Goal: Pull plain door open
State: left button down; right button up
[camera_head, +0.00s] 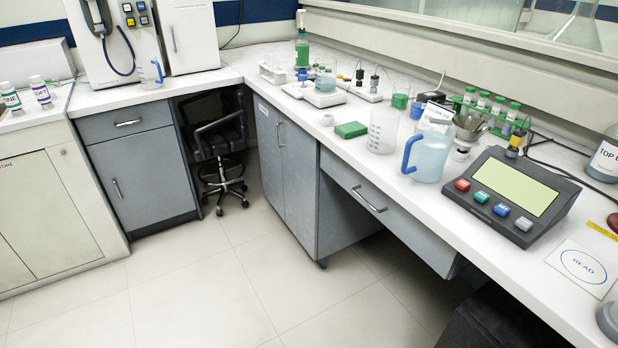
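Several doors are in view, all shut. A grey two-door cabinet (301,195) stands under the right bench. A small white label (263,108) is at its upper left, and the right part of its front shows no label. A vertical handle (279,134) is near the middle seam; I cannot tell which door it belongs to. The left grey cabinet door (146,184) has no label and a short vertical handle (117,188), below a shut drawer (124,124). Neither of my grippers is in view.
A black wheeled stool (220,145) stands in the corner gap. A cream labelled cabinet (55,210) is at far left. The tiled floor (200,285) before the cabinets is clear. Glassware, a blue-handled jug (428,158) and a button console (510,195) crowd the right bench.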

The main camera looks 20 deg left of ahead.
aim_at(300, 149)
jog(key=j+u, duration=0.15)
jog(key=u, duration=0.45)
jog(key=i+j, duration=0.25)
jog(key=i, duration=0.25)
jog(key=i+j+z, duration=0.1)
jog(key=i+j, duration=0.15)
jog(key=i, duration=0.2)
